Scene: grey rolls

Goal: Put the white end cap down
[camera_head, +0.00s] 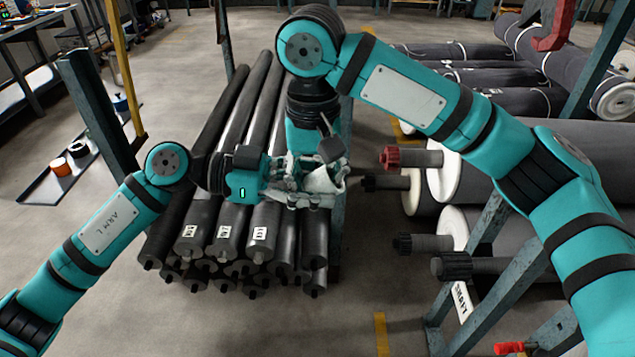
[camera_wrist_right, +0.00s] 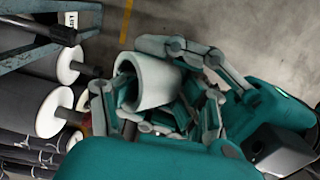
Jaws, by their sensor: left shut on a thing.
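The white end cap (camera_head: 324,181) is a hollow, cup-like piece held in the air above the front ends of the dark rolls. In the right wrist view the end cap (camera_wrist_right: 155,80) shows its open mouth toward the left. My left gripper (camera_head: 305,184) comes in from the left and is shut on the end cap. My right gripper (camera_wrist_right: 158,108) reaches down from above, its fingers spread on either side near the same cap. Whether its fingers press on the cap is unclear, as the two grippers overlap.
A stack of dark rolls (camera_head: 225,215) lies below my grippers. Large grey rolls with white ends (camera_head: 450,183) and projecting shafts sit on a rack at the right. A dark tray (camera_head: 50,188) with small round items is on the floor at left. Open floor lies front centre.

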